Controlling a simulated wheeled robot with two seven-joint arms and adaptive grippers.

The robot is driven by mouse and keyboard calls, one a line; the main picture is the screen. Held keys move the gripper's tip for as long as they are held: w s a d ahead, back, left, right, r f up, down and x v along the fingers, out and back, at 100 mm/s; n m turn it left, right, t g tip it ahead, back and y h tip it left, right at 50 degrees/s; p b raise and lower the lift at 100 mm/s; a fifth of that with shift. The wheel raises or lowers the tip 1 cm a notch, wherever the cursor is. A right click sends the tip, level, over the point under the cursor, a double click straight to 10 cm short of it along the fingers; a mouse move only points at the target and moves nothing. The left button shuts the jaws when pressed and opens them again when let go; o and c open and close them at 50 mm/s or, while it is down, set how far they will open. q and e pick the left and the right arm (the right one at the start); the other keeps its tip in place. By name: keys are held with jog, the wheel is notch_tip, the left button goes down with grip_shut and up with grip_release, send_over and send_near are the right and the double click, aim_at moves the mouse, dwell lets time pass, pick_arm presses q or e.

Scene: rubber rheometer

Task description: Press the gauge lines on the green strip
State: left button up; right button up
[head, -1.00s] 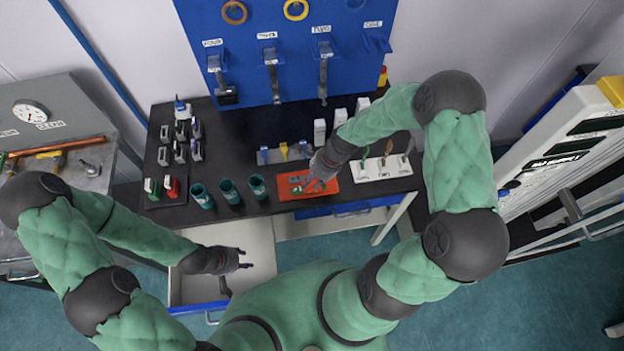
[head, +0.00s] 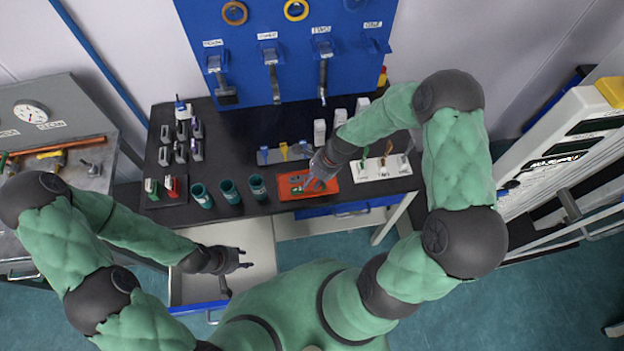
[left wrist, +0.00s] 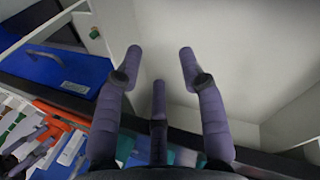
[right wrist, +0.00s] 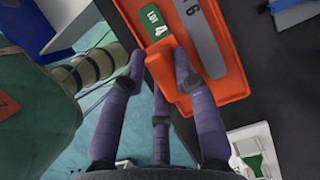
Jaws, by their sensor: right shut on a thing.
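The green strip (right wrist: 153,20), with a white label, lies in the orange tray (right wrist: 238,85), seen in the right wrist view beside a grey strip (right wrist: 205,40). In the head view the tray (head: 327,194) is at the bench's front edge, partly hidden by my right gripper (head: 314,181). In the right wrist view my right gripper (right wrist: 163,75) is shut on an orange block (right wrist: 168,62), close to the strip's near end. I cannot tell whether the block touches the strip. My left gripper (head: 240,260) is open and empty over the open drawer; its spread fingers show in the left wrist view (left wrist: 160,65).
Teal cups (head: 229,190) stand left of the tray. A white holder (head: 366,170) with upright tools is at its right. A dark rack (head: 284,153) with blue and yellow pieces stands behind. The open drawer (head: 257,238) juts out at the front.

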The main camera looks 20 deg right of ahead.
jog(key=shift+s, duration=0.1)
notch_tip(320, 180, up, 7)
jog(key=p, duration=0.7)
dwell(0.5)
